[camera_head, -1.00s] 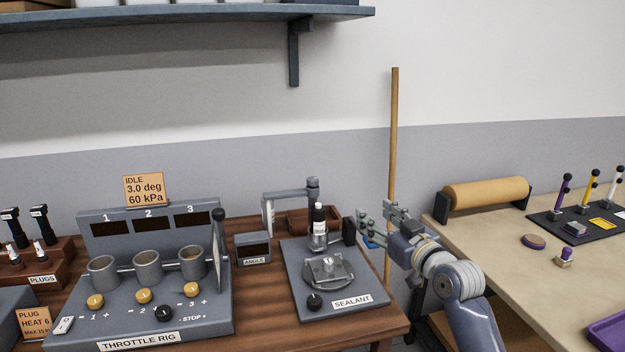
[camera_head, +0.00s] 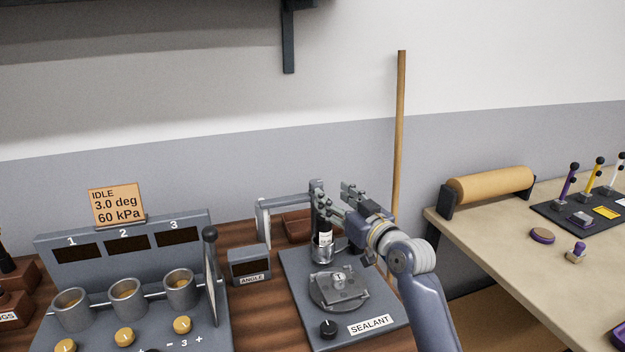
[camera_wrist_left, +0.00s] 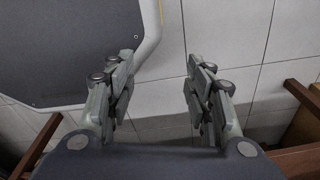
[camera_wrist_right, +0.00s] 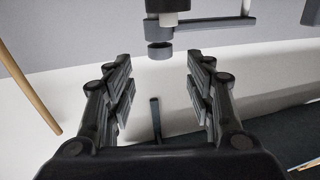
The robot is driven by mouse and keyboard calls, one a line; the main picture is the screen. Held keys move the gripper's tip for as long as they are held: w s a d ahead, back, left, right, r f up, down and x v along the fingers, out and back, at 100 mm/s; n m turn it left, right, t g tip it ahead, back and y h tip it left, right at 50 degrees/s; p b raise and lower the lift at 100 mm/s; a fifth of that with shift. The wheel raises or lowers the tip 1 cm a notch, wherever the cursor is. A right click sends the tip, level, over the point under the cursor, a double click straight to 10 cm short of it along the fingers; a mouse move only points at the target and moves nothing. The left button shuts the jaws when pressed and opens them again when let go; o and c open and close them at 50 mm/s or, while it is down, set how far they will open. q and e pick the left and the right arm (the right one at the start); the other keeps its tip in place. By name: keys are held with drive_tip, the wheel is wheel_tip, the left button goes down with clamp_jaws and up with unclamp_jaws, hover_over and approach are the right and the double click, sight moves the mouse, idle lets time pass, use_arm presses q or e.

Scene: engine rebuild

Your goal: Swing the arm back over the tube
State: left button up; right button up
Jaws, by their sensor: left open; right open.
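The sealant stand (camera_head: 298,285) is on the wooden bench. My right gripper (camera_head: 336,198) is open and empty, close to the post and tube top, partly hiding both. In the right wrist view, a ring and post-like part (camera_wrist_right: 160,50) lie beyond the open fingers. My left gripper (camera_wrist_left: 160,85) is open and empty, away from the stand.
The throttle rig (camera_head: 125,262) with an upright lever (camera_head: 212,270) and the angle box (camera_head: 250,266) stand left of the sealant stand. A wooden pole (camera_head: 399,130) rises behind my right arm. A beige table (camera_head: 500,240) with a roll (camera_head: 490,184) is at right.

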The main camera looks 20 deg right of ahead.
sight(320, 185)
drive_tip(key=x, duration=0.4)
drive_tip(key=shift+a+r+p, duration=0.1)
drive_tip(key=shift+r+p, duration=0.15)
drive_tip(key=shift+p, duration=0.15)
drive_tip(key=x, duration=0.4)
drive_tip(key=shift+w+f, duration=0.1)
drive_tip(key=shift+f, duration=0.05)
drive_tip(key=shift+w, duration=0.3)
drive_tip(key=c, duration=0.8)
use_arm(q)
drive_tip(key=shift+s+d+r, duration=0.15)
drive_tip(key=shift+s+r, duration=0.5)
drive_tip(key=shift+r, duration=0.1)
use_arm(e)
drive_tip(key=shift+a+f, duration=0.1)
clamp_jaws()
